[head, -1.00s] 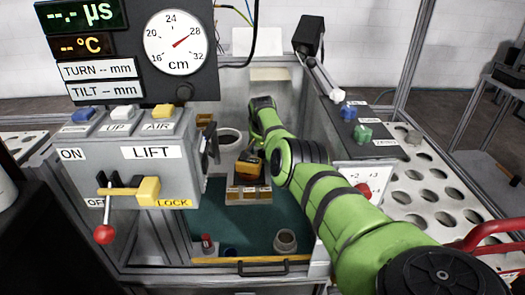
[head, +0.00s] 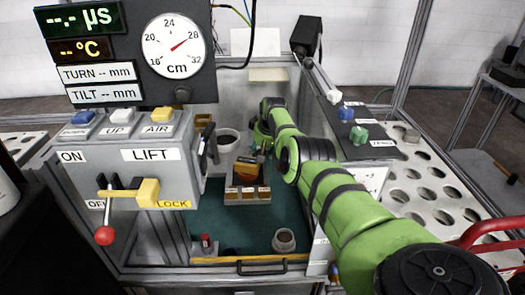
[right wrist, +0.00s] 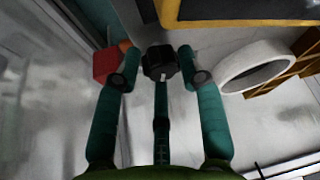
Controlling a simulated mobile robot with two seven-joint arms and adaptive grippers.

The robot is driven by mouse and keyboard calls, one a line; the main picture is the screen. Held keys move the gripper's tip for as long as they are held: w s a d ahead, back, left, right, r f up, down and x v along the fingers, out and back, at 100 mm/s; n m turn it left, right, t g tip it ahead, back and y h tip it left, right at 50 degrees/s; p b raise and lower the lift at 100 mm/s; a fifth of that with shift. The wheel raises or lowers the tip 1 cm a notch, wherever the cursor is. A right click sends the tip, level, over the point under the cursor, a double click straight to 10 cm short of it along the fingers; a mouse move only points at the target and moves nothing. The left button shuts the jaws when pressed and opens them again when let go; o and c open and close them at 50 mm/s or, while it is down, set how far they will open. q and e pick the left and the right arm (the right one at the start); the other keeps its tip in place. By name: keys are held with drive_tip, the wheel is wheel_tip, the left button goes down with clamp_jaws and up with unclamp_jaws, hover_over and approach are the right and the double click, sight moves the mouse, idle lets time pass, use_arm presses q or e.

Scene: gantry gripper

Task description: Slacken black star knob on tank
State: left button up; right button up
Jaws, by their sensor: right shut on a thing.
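The black star knob (right wrist: 160,62) shows in the right wrist view, between the two teal fingers of my right gripper (right wrist: 159,72). A small white mark is on its front. The fingers are shut on it, one on each side. The knob cannot be made out in that view. Which part is the tank is not clear. My left gripper is not in view.
A grey LIFT box (head: 150,165) with a red-tipped lever (head: 105,235) stands at left, below a cm dial (head: 173,47). A perforated white rack (head: 440,190) lies at right.

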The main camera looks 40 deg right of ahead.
drive_tip(key=shift+w+r, duration=0.25)
drive_tip(key=o, duration=1)
drive_tip(key=shift+o, duration=0.4)
drive_tip(key=shift+f, duration=0.2)
drive_tip(key=shift+s+r, duration=0.1)
drive_tip(key=shift+r, duration=0.05)
drive_tip(key=shift+r, duration=0.15)
drive_tip(key=v, duration=1.1)
drive_tip(key=shift+a+r, duration=0.15)
drive_tip(key=shift+r, duration=0.05)
drive_tip(key=shift+s, duration=0.1)
